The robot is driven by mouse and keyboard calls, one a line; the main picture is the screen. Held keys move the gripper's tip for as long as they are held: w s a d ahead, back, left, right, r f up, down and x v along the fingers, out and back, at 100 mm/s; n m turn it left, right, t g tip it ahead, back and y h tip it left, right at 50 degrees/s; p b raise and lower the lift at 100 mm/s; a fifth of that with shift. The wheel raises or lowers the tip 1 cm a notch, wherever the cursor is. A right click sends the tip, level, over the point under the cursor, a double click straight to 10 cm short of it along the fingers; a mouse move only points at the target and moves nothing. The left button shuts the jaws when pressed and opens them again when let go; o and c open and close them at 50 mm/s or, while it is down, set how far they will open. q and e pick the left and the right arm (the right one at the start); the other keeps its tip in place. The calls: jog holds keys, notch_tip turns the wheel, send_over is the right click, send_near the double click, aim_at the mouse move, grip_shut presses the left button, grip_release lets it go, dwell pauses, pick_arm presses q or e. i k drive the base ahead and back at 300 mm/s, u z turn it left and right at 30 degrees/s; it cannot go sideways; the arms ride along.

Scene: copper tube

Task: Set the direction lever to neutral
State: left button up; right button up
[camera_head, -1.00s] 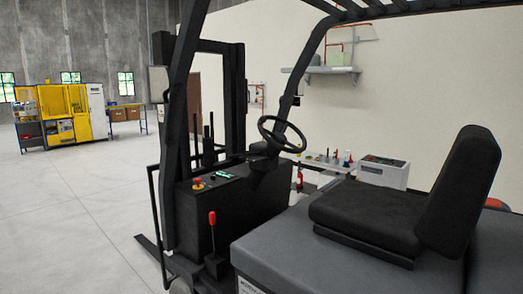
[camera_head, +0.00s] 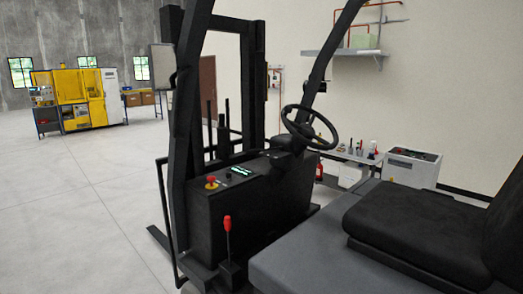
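A lever with a red grip (camera_head: 227,223) stands nearly upright from a black base at the forklift's floor, in the lower middle of the head view. It is the most visible lever; I cannot tell whether it is the direction lever, nor its setting. The steering wheel (camera_head: 310,129) sits on a dark column, and no direction lever can be made out clearly beside it. The dark console (camera_head: 245,205) carries a red button (camera_head: 211,182) and a small lit display (camera_head: 239,171). Neither of my grippers is in view.
The forklift's seat (camera_head: 430,225) and grey body (camera_head: 310,260) fill the right foreground. A black frame post (camera_head: 188,130) rises at the left of the console. Open floor (camera_head: 80,215) lies to the left. A yellow machine (camera_head: 78,98) and a grey box unit (camera_head: 411,167) stand farther back.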

aim_at(256, 151)
jog(key=u, duration=1.6)
jog(key=i, duration=2.3)
